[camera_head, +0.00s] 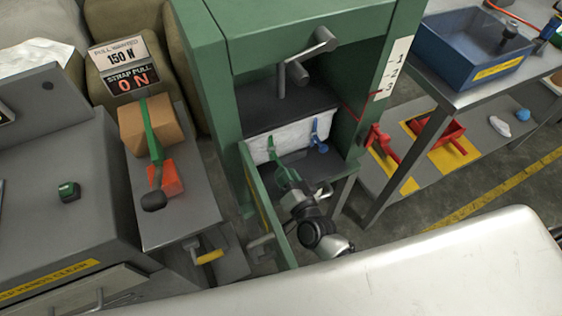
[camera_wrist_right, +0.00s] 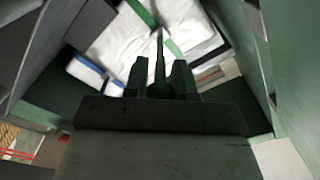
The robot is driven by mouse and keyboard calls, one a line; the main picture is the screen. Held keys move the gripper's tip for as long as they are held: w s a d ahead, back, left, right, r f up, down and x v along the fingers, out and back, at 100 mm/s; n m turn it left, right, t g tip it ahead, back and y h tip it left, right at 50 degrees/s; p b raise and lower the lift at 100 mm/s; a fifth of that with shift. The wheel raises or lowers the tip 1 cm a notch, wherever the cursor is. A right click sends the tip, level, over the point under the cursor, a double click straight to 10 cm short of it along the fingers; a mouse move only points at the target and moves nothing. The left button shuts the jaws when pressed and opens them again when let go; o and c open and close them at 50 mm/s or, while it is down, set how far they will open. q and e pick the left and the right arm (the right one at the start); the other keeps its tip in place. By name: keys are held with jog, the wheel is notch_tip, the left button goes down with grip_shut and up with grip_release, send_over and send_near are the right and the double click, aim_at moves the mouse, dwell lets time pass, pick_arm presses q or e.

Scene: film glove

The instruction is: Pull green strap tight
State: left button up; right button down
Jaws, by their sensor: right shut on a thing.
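A white wrapped bale (camera_head: 290,137) sits in the green press (camera_head: 215,105) between dark plates. A green strap (camera_head: 271,148) runs down its front, left of a blue strap (camera_head: 320,133). My right gripper (camera_head: 284,176) is in front of the bale, just below the green strap. In the right wrist view, its two fingers (camera_wrist_right: 160,84) are shut on the narrow green strap tail (camera_wrist_right: 159,48), which points toward the white bale (camera_wrist_right: 128,40). The sign (camera_head: 128,68) reads "150 N" above and "STRAP PULL 0 N" below. My left gripper is out of view.
The open press door (camera_head: 262,205) stands left of my right arm. A crank handle (camera_head: 308,55) sticks out above the bale. A bench with a blue bin (camera_head: 470,50) stands at right. A brown block and orange piece (camera_head: 168,180) sit on the left stand.

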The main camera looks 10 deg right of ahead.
jog(key=c, duration=0.9)
grip_release()
jog(key=s+d, duration=0.2)
jog(key=s, duration=0.8)
jog(key=shift+s, duration=0.35)
